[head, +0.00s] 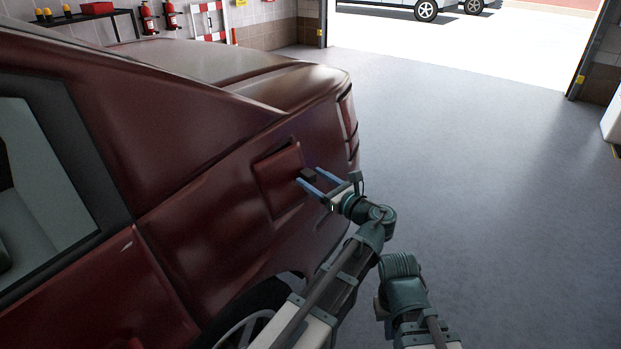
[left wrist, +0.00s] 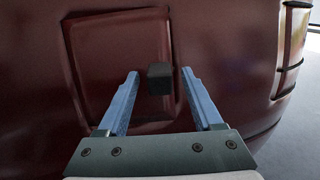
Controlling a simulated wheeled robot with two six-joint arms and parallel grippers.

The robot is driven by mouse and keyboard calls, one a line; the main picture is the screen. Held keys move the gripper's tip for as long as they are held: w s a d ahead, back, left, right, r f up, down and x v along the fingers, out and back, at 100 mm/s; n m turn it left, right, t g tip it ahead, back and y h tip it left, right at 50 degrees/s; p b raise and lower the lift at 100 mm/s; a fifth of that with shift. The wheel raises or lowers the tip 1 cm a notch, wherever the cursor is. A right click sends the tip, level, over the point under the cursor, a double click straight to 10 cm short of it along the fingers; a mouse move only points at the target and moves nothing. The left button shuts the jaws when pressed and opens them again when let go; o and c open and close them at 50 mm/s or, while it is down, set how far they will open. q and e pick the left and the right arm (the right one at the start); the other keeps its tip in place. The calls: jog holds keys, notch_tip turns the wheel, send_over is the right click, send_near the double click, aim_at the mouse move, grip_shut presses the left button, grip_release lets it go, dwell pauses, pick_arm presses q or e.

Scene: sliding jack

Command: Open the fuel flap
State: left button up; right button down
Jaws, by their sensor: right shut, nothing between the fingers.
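The fuel flap (head: 278,180) is a dark red square panel on the car's rear side. It looks seated in its outlined recess, and it also shows in the left wrist view (left wrist: 110,65). A small black block-shaped knob (head: 308,174) sticks out near the flap's right edge. My left gripper (head: 306,179) is at the knob with its two blue fingers apart. In the left wrist view the knob (left wrist: 160,78) stands between the fingertips, with a gap visible on each side. Part of my right arm shows at lower right, but its gripper does not show.
The dark red car (head: 200,190) fills the left side, with its rear wheel (head: 250,318) below the flap. The grey floor (head: 470,150) to the right is clear. Fire extinguishers (head: 170,17) hang on the back wall, and a bright doorway opens beyond.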

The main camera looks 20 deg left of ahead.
pick_arm(q)
grip_shut()
dwell(1.3)
